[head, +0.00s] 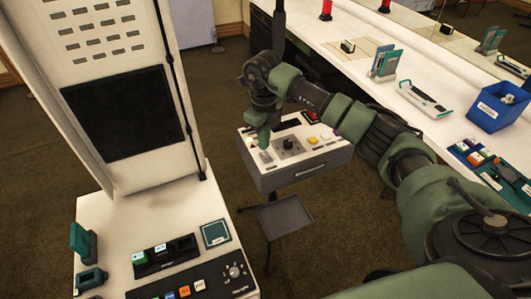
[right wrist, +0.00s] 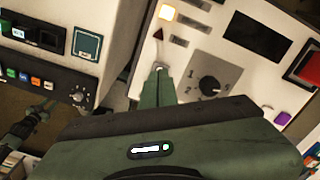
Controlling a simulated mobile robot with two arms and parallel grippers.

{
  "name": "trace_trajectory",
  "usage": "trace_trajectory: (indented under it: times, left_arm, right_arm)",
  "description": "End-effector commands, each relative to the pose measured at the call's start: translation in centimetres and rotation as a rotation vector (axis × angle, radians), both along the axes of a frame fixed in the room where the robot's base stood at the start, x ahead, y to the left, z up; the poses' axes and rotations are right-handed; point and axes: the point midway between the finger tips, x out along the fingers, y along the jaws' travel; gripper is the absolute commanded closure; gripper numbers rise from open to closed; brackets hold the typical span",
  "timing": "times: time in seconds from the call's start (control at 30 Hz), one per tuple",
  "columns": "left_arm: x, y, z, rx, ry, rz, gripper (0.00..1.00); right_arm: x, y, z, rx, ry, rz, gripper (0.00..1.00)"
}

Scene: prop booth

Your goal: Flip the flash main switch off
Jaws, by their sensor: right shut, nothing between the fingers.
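A white control box (head: 318,165) on a stand is in the middle of the head view. Its sloped top has a rotary dial (head: 288,145), which also shows in the right wrist view (right wrist: 210,86). My right gripper (head: 264,146) is shut and empty, pointing down at the left part of this top. In the right wrist view the shut fingertips (right wrist: 158,76) are beside a small metal tip (right wrist: 160,67), left of the dial. That tip may be a switch lever; the fingers partly cover it, and its position cannot be told.
A white desk unit (head: 142,225) with a black panel stands left. A long white table (head: 370,65) with a blue bin (head: 493,111) lies right.

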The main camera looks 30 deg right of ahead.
Motion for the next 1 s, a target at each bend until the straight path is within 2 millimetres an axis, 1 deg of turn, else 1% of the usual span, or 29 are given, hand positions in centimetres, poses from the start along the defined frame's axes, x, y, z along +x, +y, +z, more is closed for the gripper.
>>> trace_trajectory:
  times: [0.03,0.5,0.6,1.0]
  left_arm:
    - [0.0,0.0,0.5,0.000,0.000,0.000,0.64]
    - [0.0,0.0,2.7,0.000,0.000,0.000,0.64]
    - [0.0,0.0,2.9,0.000,0.000,0.000,0.64]
    - [0.0,0.0,2.8,0.000,0.000,0.000,0.64]
  right_arm:
    - [0.0,0.0,0.7,-0.001,0.000,0.000,1.00]
    - [0.0,0.0,4.5,0.000,-0.001,-0.001,1.00]
    - [0.0,0.0,4.8,0.001,0.000,-0.001,1.00]
    - [0.0,0.0,4.7,0.001,0.000,-0.001,1.00]
